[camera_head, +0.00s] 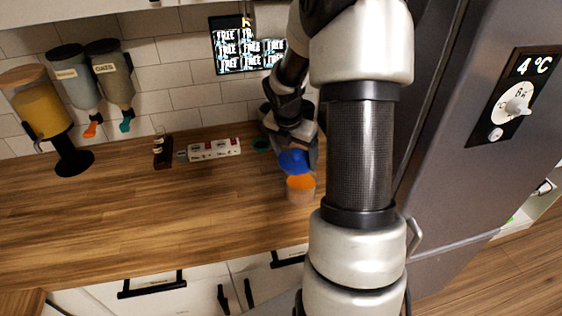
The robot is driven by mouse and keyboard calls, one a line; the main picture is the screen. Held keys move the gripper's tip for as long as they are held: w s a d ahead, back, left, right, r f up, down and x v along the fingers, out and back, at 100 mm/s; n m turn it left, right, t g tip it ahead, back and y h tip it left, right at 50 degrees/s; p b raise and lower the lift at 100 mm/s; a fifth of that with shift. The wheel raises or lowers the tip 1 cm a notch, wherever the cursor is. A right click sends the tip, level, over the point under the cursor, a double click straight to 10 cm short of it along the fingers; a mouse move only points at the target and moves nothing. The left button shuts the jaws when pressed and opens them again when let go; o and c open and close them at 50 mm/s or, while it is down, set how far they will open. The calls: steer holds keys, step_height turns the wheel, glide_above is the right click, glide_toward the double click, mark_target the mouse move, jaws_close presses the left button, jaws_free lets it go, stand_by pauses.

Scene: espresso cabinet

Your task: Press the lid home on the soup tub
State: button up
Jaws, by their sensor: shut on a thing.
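The soup tub (301,195) stands on the wooden counter, left of my forearm. It is a small pale tub with orange showing in its open top. A blue round lid (294,162) is held tilted over the tub's far side. My gripper (297,148) is shut on the lid and comes from above and behind it. The fingertips are small and partly hidden. I cannot tell whether the lid touches the tub's rim.
Dispensers (110,75) are at the left. A grey fridge (470,170) is at the right. The counter's left middle is clear.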

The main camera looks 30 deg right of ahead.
mark_target(301, 160)
steer(key=shift+s+d+r, duration=0.1)
steer(key=shift+d+r, duration=0.05)
steer(key=shift+d, duration=0.4)
steer(key=shift+s+d+r, duration=0.1)
steer(key=shift+d+r, duration=0.05)
steer(key=shift+d, duration=0.35)
steer(key=shift+d+f, duration=0.1)
step_height(301, 160, down, 4)
steer(key=b, duration=0.4)
steer(key=shift+f+b, duration=0.8)
steer(key=shift+f, duration=0.25)
steer(key=shift+p, duration=0.55)
steer(key=shift+f+p, duration=0.15)
steer(key=shift+p, duration=0.3)
stand_by(0.9)
steer(key=o, duration=1.1)
